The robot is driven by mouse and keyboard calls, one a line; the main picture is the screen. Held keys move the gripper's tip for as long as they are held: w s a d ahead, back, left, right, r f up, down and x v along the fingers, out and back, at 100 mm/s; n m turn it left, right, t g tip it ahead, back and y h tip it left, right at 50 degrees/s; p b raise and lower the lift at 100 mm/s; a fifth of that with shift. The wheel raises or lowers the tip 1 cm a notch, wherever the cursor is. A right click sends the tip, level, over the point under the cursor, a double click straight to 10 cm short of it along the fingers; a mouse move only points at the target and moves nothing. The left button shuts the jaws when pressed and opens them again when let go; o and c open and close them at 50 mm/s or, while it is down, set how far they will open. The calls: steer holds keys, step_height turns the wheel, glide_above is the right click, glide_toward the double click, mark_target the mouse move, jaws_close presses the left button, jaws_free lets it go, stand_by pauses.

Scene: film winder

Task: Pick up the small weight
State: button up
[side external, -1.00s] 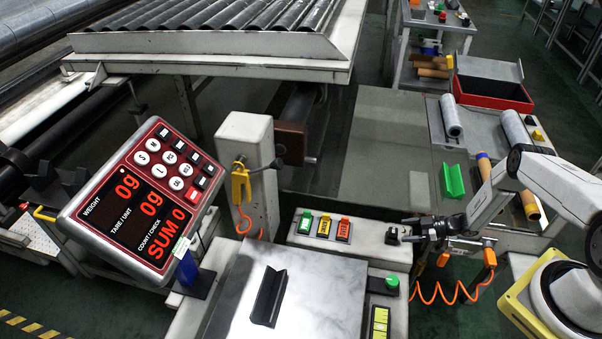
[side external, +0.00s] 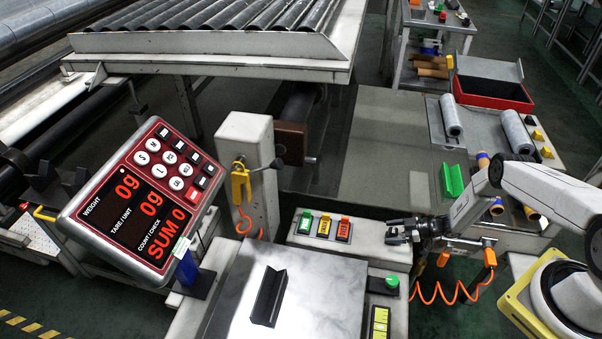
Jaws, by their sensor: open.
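My gripper (side external: 396,231) points left, low over the right end of the white control panel (side external: 372,250). Its jaws are open. A small dark and pale piece (side external: 391,239), possibly the small weight, is at the fingertips on that end of the panel. The fingers partly cover it, and I cannot tell whether they touch it. It is too small to make out its shape.
Green, orange and red buttons (side external: 323,227) are left of my gripper on the panel. A scale display (side external: 140,195) reads 0g. A metal plate holds a black V-shaped holder (side external: 269,297). An orange coiled cord (side external: 440,293) hangs below my gripper.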

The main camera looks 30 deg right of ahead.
mark_target(394, 230)
jaws_close()
steer(key=shift+r, duration=0.2)
steer(key=shift+r, duration=1.4)
steer(key=s+a+r, duration=0.3)
steer(key=s+r, duration=0.7)
steer(key=s, duration=0.3)
steer(key=shift+s+a, duration=0.15)
steer(key=shift+s, duration=0.15)
